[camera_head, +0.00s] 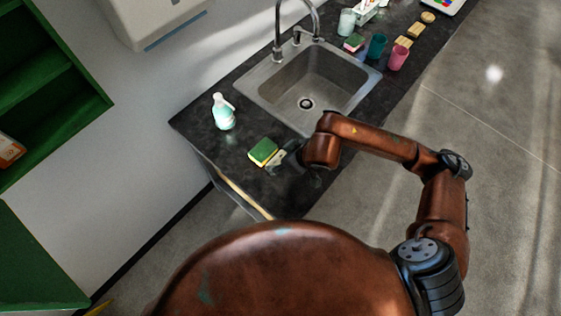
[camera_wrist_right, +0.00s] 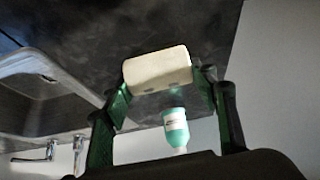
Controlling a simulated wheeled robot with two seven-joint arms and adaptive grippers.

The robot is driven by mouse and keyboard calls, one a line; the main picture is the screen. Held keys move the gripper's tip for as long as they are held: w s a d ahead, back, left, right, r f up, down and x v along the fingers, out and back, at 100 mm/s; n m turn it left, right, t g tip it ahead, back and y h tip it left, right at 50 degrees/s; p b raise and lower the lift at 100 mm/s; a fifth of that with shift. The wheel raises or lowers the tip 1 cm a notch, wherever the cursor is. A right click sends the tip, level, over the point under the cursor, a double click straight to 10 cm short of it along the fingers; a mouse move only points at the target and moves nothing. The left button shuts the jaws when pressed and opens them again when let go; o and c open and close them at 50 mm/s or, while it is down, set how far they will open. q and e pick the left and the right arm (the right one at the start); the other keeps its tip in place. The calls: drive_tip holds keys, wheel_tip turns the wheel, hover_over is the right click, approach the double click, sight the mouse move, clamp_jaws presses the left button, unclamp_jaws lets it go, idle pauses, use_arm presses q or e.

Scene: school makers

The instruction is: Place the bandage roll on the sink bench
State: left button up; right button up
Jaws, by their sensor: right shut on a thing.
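In the right wrist view the bandage roll (camera_wrist_right: 157,68), a pale cream, short, rounded piece, sits between the green fingertips of my right gripper (camera_wrist_right: 160,85). The fingers are closed against its two ends. Behind it is the dark top of the sink bench (camera_wrist_right: 90,40); I cannot tell whether the roll touches it. In the head view my right gripper (camera_head: 287,156) is low over the near end of the sink bench (camera_head: 195,125), partly hidden by its wrist, and I cannot make out the roll clearly there. My left gripper is not in view.
A teal and white bottle (camera_head: 223,112) stands near the wall. The sink (camera_head: 325,75) and tap (camera_head: 279,45) lie beyond.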

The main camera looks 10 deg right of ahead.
drive_tip(key=shift+w+d+f, duration=0.2)
drive_tip(key=shift+w+f, duration=0.2)
drive_tip(key=shift+f, duration=0.1)
drive_tip(key=shift+w+f, duration=0.2)
drive_tip(key=shift+f, duration=1.55)
drive_tip(key=shift+d, duration=0.1)
drive_tip(key=shift+f, duration=0.15)
drive_tip(key=o, duration=0.9)
drive_tip(key=shift+o, duration=0.2)
drive_tip(key=shift+r, duration=0.3)
drive_tip(key=v, duration=1.1)
drive_tip(key=shift+s+d+r+p, duration=0.2)
drive_tip(key=shift+r+p, duration=0.1)
